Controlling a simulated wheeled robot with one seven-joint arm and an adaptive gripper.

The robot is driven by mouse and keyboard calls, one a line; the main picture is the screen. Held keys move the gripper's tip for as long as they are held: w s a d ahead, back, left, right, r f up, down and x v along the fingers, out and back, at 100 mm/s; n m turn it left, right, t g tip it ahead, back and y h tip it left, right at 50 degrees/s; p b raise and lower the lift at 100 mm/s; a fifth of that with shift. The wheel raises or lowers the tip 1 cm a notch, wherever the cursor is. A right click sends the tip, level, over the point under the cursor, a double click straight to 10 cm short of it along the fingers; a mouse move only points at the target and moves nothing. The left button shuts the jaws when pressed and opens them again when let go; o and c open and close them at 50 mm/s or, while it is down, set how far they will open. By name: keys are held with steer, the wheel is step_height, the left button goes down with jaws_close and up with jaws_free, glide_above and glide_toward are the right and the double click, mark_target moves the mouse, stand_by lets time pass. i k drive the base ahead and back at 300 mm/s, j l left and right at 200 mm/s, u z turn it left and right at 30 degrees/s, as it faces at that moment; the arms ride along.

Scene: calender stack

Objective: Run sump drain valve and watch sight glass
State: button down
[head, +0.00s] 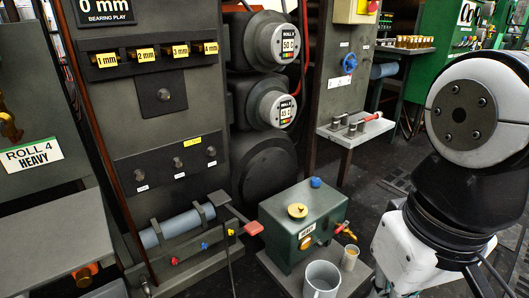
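A green sump box (292,230) with a small white label stands on a low grey plate at the lower middle. A brass cap (298,210) and a blue knob (315,182) sit on its top. On its front face is a small round orange-yellow fitting (305,243), possibly the sight glass; its level is too small to read. A red-tipped brass handle (341,227), possibly the drain valve, sticks out at the right. A grey bucket (321,281) stands in front, with a small cup (350,257) beside it. My gripper is out of view; only my white-and-black arm links show at the right.
A white side table (345,138) holds small metal parts and a red-handled tool. My arm covers the right side. Dark floor is open behind the sump.

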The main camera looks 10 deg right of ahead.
mark_target(342, 226)
steer(key=i+j+z, duration=0.3)
steer(key=z, duration=0.2)
steer(key=i+j+z, duration=0.2)
steer(key=j+z, duration=0.3)
